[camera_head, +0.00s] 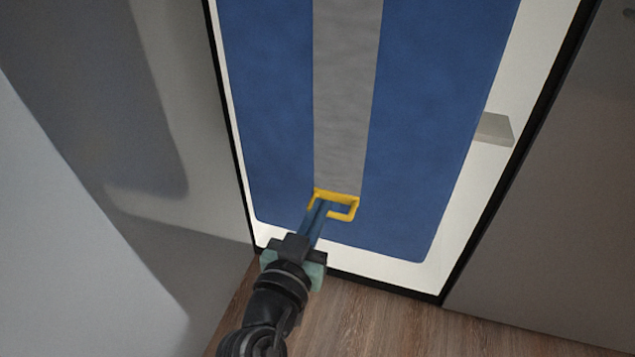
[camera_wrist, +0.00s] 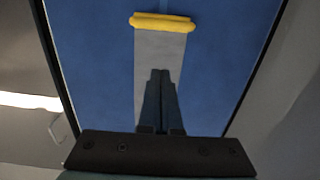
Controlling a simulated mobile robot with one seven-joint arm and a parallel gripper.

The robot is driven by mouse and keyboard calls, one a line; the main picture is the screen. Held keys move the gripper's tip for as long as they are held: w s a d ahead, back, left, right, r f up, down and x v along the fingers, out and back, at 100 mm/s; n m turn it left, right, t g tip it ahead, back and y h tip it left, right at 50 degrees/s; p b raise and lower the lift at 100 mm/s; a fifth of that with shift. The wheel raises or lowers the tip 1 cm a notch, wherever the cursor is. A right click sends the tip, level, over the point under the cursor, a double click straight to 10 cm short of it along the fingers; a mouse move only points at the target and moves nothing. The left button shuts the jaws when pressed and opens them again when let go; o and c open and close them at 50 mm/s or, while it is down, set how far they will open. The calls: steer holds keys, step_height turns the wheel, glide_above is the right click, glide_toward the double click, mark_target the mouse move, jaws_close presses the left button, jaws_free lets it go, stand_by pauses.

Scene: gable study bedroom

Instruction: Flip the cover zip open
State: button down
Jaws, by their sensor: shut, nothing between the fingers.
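A blue cover (camera_head: 420,130) with a grey strip (camera_head: 345,90) down its middle hangs upright in a white, black-edged frame. A yellow loop-shaped pull (camera_head: 350,198) sits at the lower end of the grey strip. My gripper (camera_head: 322,206) is shut, its fingertips at the yellow pull and overlapping its opening in the head view. I cannot tell whether they pass through it or touch it. In the wrist view my shut fingers (camera_wrist: 160,73) point toward the yellow pull (camera_wrist: 162,22), with the grey strip (camera_wrist: 150,55) and blue cover (camera_wrist: 215,60) behind.
A small grey block-like piece (camera_head: 494,129) shows at the right of the cover, against the white part. Grey panels stand left and right of the frame. The wooden floor (camera_head: 370,325) in front is clear.

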steer(key=p+v, duration=0.1)
steer(key=v, duration=0.7)
steer(key=shift+s+f, duration=0.1)
